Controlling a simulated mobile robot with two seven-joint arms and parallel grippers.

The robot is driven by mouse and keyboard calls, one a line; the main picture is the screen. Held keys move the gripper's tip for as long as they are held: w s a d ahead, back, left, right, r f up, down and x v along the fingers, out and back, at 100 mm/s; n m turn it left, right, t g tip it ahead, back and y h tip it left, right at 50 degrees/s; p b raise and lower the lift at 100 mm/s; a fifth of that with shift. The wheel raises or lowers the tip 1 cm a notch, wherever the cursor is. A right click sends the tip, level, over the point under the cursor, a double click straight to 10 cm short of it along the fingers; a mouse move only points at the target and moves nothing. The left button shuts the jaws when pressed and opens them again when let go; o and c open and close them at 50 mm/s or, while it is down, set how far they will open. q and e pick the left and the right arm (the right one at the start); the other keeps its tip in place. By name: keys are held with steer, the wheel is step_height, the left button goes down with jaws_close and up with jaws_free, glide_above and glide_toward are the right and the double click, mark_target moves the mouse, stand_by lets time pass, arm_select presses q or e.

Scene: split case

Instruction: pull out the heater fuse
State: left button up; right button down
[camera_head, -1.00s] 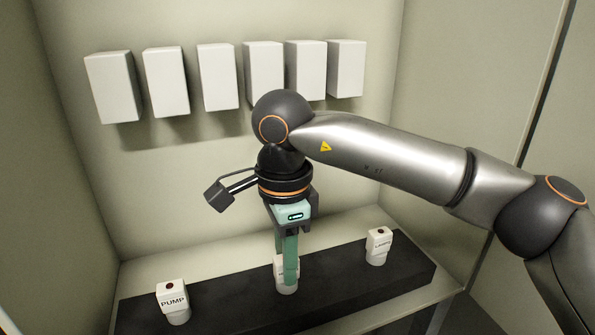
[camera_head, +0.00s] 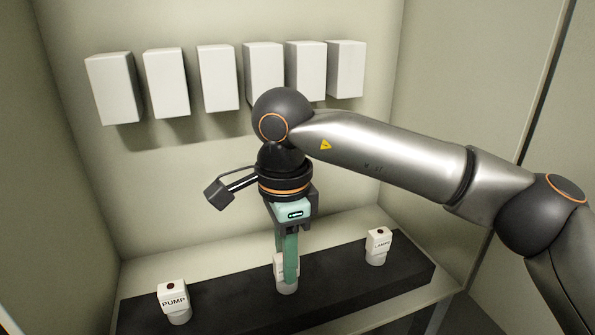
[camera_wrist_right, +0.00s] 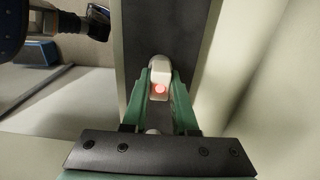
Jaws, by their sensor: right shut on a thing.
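Three white fuses stand on the dark strip (camera_head: 229,308). The fuse marked PUMP (camera_head: 173,299) is at the left and the one marked LAMPS (camera_head: 378,245) is at the right. The middle fuse (camera_head: 280,272) has its label hidden by my fingers, so I cannot read whether it says heater. My right gripper (camera_head: 289,277) points down and is shut on this middle fuse. In the right wrist view the fuse (camera_wrist_right: 160,76) sits between the green fingertips, with a red glowing dot on its top. My left gripper is not in view.
Several white boxes (camera_head: 112,88) hang in a row on the back wall, above and behind my right arm. Walls close in the left and right sides. The strip is clear between the fuses.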

steer(key=shift+r, duration=0.1)
steer(key=shift+r+p, duration=1.85)
steer(key=shift+r, duration=0.4)
steer(key=shift+r, duration=0.1)
